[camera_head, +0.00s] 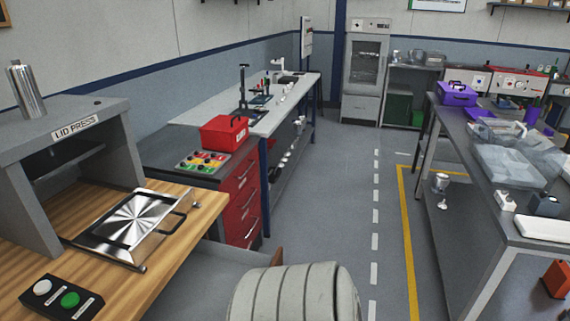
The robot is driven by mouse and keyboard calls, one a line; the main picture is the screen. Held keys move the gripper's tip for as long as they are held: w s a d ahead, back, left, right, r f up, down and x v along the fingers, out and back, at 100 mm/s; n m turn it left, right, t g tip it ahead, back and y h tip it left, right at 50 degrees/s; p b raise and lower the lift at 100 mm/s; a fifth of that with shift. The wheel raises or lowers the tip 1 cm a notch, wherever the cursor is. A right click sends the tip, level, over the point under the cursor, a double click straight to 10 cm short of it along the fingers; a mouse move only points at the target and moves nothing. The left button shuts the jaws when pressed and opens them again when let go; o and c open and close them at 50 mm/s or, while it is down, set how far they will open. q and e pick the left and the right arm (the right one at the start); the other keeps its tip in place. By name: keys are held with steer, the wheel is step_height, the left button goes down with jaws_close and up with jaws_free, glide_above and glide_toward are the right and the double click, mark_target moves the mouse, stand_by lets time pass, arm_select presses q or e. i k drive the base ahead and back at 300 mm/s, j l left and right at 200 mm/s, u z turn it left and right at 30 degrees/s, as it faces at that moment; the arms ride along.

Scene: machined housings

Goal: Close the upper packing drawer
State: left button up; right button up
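A grey drawer (215,262) juts out from under the wooden-topped bench, pulled open. Its brown wooden front (277,257) shows at its right end, and its nearer part is hidden or out of frame. No label on it is readable, so I cannot tell whether it is the upper packing drawer. A red drawer cabinet (240,200) stands beyond it, its stacked drawers with handles looking shut. Neither of my grippers is in view.
The wooden bench (178,262) bears a grey lid press (75,125), a metal plate with a handle (130,222) and a button box (62,298). A red toolbox (224,133) sits behind. A grey-topped bench (478,150) stands right.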

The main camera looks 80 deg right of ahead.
mark_target(202, 287)
steer(key=z, duration=2.2)
